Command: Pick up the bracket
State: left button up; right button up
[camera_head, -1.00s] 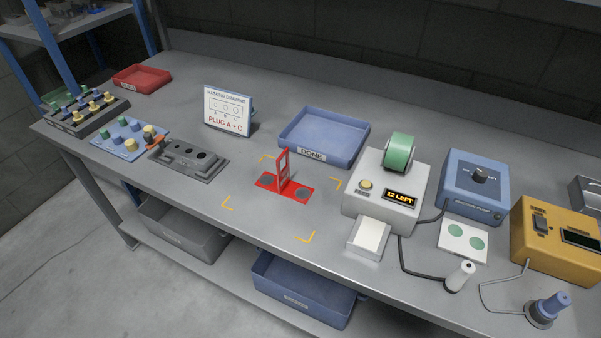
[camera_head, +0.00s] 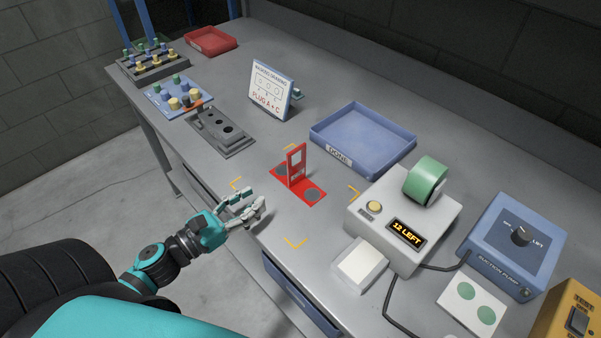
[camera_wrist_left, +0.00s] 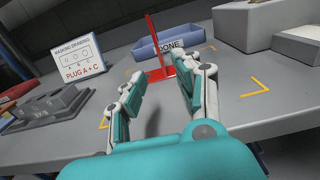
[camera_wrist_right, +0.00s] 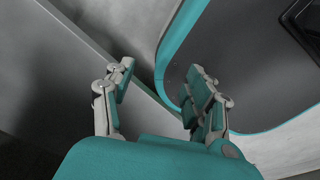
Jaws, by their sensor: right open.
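The red bracket (camera_head: 297,166) stands on the grey bench inside yellow corner marks. It has an upright plate and a flat base with dark round spots. It also shows in the left wrist view (camera_wrist_left: 157,52), beyond the fingers and partly hidden by them. My left gripper (camera_head: 258,208) is at the bench's front edge, to the left and in front of the bracket, apart from it. In the left wrist view its fingers (camera_wrist_left: 168,85) are spread with nothing between them. My right gripper (camera_wrist_right: 155,80) shows only in its own wrist view, open and empty.
A blue DONE tray (camera_head: 404,146) lies behind the bracket. A masking drawing sign (camera_head: 270,88) and a dark grey fixture (camera_head: 219,131) are to the left. Bare bench lies between my left gripper and the bracket.

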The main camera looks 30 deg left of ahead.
aim_at(288, 175)
pick_arm(q)
jog(key=p+x, duration=0.2)
jog(key=x, duration=0.6)
jog(key=shift+w, duration=0.25)
jog(key=shift+w+d, duration=0.15)
jog(key=shift+w, duration=0.25)
jog(key=shift+w+d+p, duration=0.1)
jog(key=shift+w+p, duration=0.25)
jog(key=shift+p, duration=0.1)
jog(key=x, duration=0.2)
jog(key=p+x, duration=0.1)
jog(key=x, duration=0.1)
jog(key=shift+w+f, duration=0.15)
jog(key=shift+f, duration=0.1)
pick_arm(e)
jog(key=r, duration=0.2)
jog(key=d+r, duration=0.1)
jog(key=r, duration=0.1)
jog(key=shift+w+r, duration=0.2)
jog(key=shift+r, duration=0.2)
pick_arm(q)
jog(key=shift+c, duration=0.3)
pick_arm(e)
jog(key=shift+a, duration=0.1)
pick_arm(q)
jog(key=shift+c, duration=1)
grip_shut()
pick_arm(e)
jog(key=shift+a, duration=0.2)
